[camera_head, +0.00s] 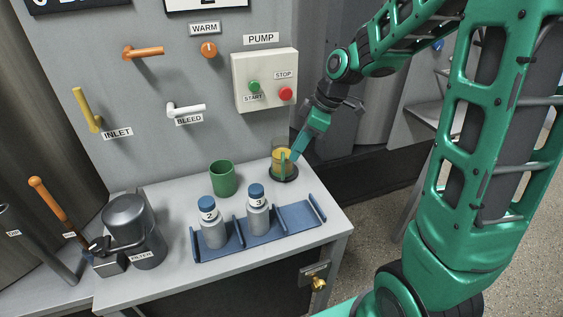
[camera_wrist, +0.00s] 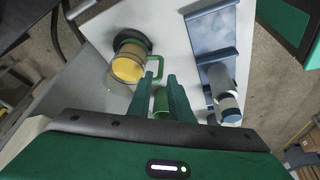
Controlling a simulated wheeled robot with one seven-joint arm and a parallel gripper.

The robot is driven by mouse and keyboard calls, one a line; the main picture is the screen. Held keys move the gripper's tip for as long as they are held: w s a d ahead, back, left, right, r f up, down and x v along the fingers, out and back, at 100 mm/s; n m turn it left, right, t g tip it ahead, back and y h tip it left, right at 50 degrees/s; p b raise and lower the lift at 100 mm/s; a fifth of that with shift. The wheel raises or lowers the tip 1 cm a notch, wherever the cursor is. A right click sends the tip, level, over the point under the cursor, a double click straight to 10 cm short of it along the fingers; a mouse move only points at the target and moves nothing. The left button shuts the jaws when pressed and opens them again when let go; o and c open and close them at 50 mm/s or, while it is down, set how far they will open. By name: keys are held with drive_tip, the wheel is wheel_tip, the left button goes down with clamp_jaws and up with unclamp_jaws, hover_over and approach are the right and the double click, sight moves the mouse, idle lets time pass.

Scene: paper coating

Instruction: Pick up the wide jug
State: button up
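The wide jug is a clear vessel holding yellow liquid, with a green handle. In the head view the jug (camera_head: 278,157) stands on a dark round base at the right rear of the bench, and in the wrist view the jug (camera_wrist: 127,69) is left of the fingertips. My gripper (camera_head: 297,152) is beside the jug, on its handle side. In the wrist view my gripper (camera_wrist: 160,76) is open, fingers apart. The handle is just beyond the fingertips, near the left one. I cannot tell whether they touch.
A green cup (camera_head: 223,179) stands left of the jug. A blue rack (camera_head: 299,215) in front holds two blue-capped bottles (camera_head: 212,226) (camera_head: 258,212), its right slot empty. A grey canister (camera_head: 131,222) is at the left. The pump panel (camera_head: 265,80) is on the wall behind.

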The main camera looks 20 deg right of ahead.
sight(283, 161)
drive_tip(key=x, duration=0.9)
drive_tip(key=shift+s+f, duration=0.1)
drive_tip(key=shift+c, duration=0.5)
clamp_jaws()
